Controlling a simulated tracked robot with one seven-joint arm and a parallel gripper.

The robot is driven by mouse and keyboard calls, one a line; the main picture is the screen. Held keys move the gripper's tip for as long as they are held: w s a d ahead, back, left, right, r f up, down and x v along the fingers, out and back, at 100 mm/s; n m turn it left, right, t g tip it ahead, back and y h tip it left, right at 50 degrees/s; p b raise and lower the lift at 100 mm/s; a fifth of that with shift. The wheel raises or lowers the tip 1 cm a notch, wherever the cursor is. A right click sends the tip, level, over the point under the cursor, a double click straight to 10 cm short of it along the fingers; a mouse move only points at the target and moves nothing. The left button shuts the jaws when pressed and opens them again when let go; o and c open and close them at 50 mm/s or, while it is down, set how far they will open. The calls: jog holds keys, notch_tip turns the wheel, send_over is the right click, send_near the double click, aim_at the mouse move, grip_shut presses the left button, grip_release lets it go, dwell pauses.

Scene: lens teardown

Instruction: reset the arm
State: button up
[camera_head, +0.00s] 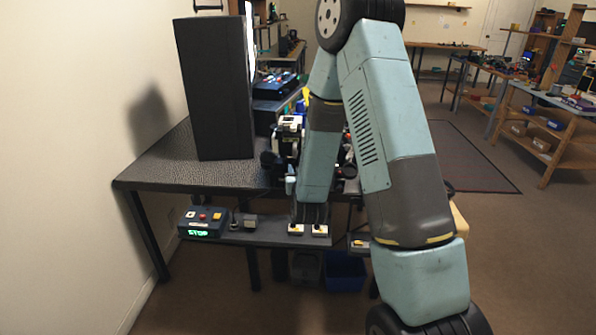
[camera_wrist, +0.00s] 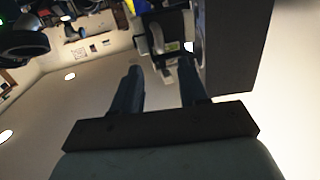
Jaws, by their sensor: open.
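My gripper (camera_wrist: 159,65) is open, with its two dark fingers apart and nothing seen between them. In the wrist view its fingers point toward a white and black device (camera_wrist: 166,32); I cannot tell the distance between them. In the head view my blue-grey arm rises at the right, bends at the top and comes down over the middle of the workbench (camera_head: 160,165). My gripper cannot be made out clearly there. A white and black device (camera_head: 290,124) shows just left of my forearm, and part of the bench is hidden behind the arm.
A tall black box (camera_head: 213,95) stands on the bench at the left, near the wall. A control box with a green STOP display (camera_head: 203,223) sits on the lower shelf. A blue bin (camera_head: 344,272) is below. Shelving stands at the right, with open floor before it.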

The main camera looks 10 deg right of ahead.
jog(key=shift+r, duration=0.1)
jog(key=s+r+n+g+y, duration=0.15)
jog(key=s+r+g, duration=0.5)
jog(key=r, duration=0.85)
jog(key=s+d+r+g, duration=0.1)
jog(key=s+r, duration=0.2)
jog(key=s, duration=0.7)
jog(key=s+d+r+g, duration=0.1)
jog(key=s+r+g, duration=0.1)
jog(key=s, duration=0.7)
jog(key=s+d+r+g, duration=0.2)
jog(key=s+r, duration=0.2)
jog(key=s, duration=0.6)
jog(key=shift+s, duration=0.3)
jog(key=shift+d+y, duration=0.1)
jog(key=shift+y, duration=0.15)
